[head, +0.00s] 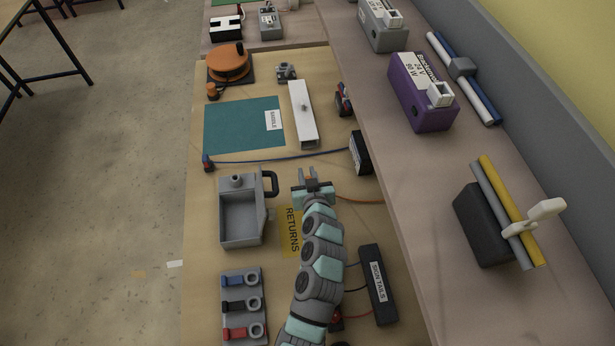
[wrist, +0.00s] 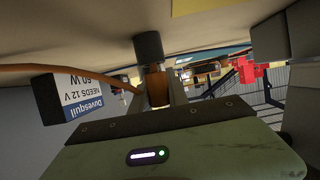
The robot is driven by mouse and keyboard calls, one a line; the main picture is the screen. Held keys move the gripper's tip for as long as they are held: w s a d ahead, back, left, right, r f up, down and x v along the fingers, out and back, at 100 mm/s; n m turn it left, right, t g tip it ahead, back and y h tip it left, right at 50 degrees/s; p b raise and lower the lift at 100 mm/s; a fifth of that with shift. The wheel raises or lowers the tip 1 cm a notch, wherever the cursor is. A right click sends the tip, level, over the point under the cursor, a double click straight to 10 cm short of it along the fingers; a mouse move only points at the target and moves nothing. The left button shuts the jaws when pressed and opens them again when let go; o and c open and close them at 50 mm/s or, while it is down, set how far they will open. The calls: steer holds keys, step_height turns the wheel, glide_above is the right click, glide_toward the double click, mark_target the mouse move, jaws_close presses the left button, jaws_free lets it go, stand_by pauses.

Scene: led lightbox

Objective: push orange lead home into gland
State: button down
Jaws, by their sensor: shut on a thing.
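My gripper (head: 311,178) is over the bench, just right of a grey open-topped box (head: 228,238). In the wrist view my gripper (wrist: 157,90) is shut on an orange piece of the orange lead, with a dark cylindrical end (wrist: 148,45) beyond the fingers. The orange lead (head: 358,199) runs off to the right in the head view; in the wrist view its cable (wrist: 95,75) curves away left. I cannot tell which part is the gland.
A black driver box (wrist: 70,97) is near the cable, left in the wrist view. A yellow RETURNS mat (head: 291,232) lies under my arm. A black SIGN TAILS block (head: 378,285) stands right, a holder with several coloured plugs (head: 242,306) front left. A blue lead (head: 280,159) crosses behind.

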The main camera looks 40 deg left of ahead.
step_height(320, 180, up, 19)
steer(key=shift+b, duration=0.35)
steer(key=c, duration=1.8)
jaws_free()
jaws_close()
steer(key=shift+r, duration=0.15)
steer(key=shift+r+p, duration=0.55)
steer(key=shift+r, duration=1.35)
